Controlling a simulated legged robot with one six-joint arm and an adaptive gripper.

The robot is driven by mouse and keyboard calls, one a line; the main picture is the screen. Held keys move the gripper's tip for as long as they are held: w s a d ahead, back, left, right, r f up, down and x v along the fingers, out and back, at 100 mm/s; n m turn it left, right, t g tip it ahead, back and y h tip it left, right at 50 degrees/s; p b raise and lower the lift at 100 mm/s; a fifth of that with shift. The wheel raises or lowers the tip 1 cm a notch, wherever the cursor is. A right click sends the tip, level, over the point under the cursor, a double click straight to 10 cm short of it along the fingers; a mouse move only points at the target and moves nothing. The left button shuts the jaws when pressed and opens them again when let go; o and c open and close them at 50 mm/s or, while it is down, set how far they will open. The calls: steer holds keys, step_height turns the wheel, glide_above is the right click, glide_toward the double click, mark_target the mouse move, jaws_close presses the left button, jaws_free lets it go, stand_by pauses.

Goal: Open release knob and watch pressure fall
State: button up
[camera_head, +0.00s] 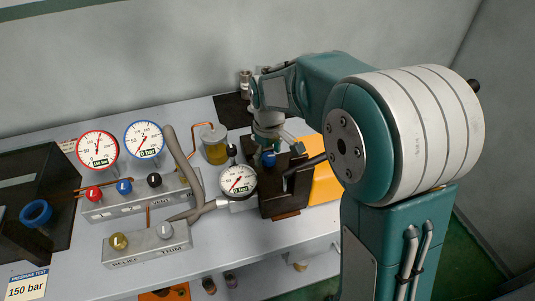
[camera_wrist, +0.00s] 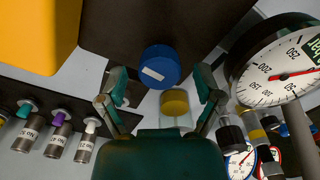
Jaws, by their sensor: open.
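A blue knob (camera_head: 268,159) with a white label sits on a dark block (camera_head: 283,200) in the head view. In the wrist view the knob (camera_wrist: 160,66) lies between my two spread fingertips and just beyond them; I cannot tell whether they touch it. My gripper (camera_head: 272,143) is open, pointing down over the knob; it also shows in the wrist view (camera_wrist: 160,82). A round white gauge (camera_head: 238,181) with a red needle stands left of the block. The same gauge (camera_wrist: 285,65) is cut off at the wrist view's right edge. Its exact reading is too small to tell.
A red-rimmed gauge (camera_head: 97,149) and a blue-rimmed gauge (camera_head: 145,139) stand above a grey valve manifold at the left. A yellow jar (camera_head: 216,153) stands behind the near gauge. A yellow-orange piece (camera_head: 326,183) lies right of the dark block. Hoses (camera_head: 183,160) run beside the manifold.

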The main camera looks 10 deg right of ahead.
mark_target(269, 156)
step_height(269, 156, up, 12)
stand_by(0.4)
stand_by(0.3)
steer(key=s+d+m+t, duration=0.2)
steer(key=s+d+m, duration=0.2)
steer(key=s, duration=0.7)
steer(key=s+d+m+t, duration=0.3)
steer(key=s+d+m, duration=0.1)
steer(key=s, duration=0.7)
steer(key=shift+d+t, duration=0.3)
steer(key=shift+d, duration=0.5)
